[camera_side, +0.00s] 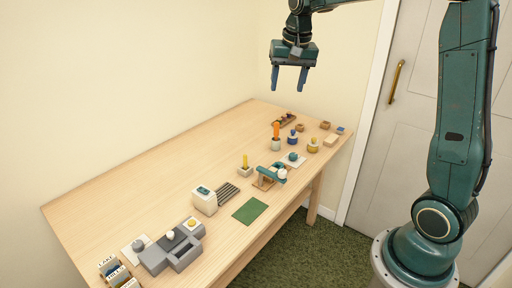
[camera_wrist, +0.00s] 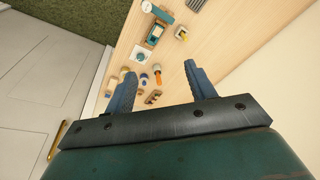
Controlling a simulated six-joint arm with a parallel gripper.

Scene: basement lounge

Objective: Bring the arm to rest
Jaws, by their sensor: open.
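My gripper (camera_side: 289,79) hangs in the air, high above the far end of the wooden table (camera_side: 130,190), with its fingers pointing down. Its two blue fingers are apart, with nothing between them in the side view. In the wrist view my gripper (camera_wrist: 157,78) is also open and holds nothing. Small objects on the table show far below and beyond the fingers.
On the table stand a grey machine (camera_side: 172,247), a white box (camera_side: 204,201), a green mat (camera_side: 250,211), a teal device (camera_side: 272,175) and an orange-topped holder (camera_side: 276,142). A closed white door (camera_side: 405,130) with a brass handle (camera_side: 397,82) is behind my arm.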

